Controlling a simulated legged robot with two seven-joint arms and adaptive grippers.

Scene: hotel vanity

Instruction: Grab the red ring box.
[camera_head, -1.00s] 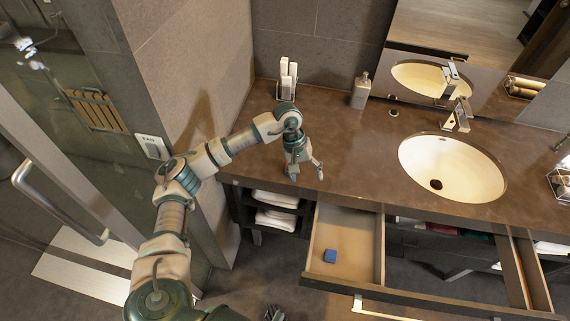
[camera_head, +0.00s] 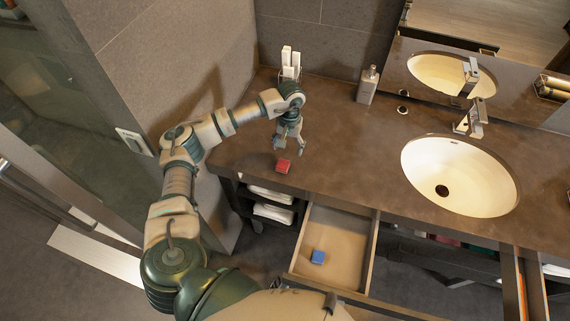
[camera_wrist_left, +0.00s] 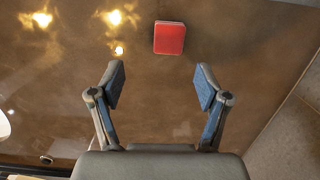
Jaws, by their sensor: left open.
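The red ring box (camera_head: 283,166) is a small red block on the brown counter, close to its front edge at the left. My left gripper (camera_head: 290,146) is just behind and above it in the head view, fingers apart. In the left wrist view the red ring box (camera_wrist_left: 169,38) lies ahead of the open fingers of my left gripper (camera_wrist_left: 160,88), slightly right of the middle between them, with nothing in the jaws. My right gripper does not show in the head view.
Below the counter, a drawer (camera_head: 345,225) stands open with a blue box (camera_head: 318,257) inside. The sink (camera_head: 459,176) is at the right. A soap bottle (camera_head: 367,85) and a holder with white items (camera_head: 290,63) stand at the back. The counter's middle is clear.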

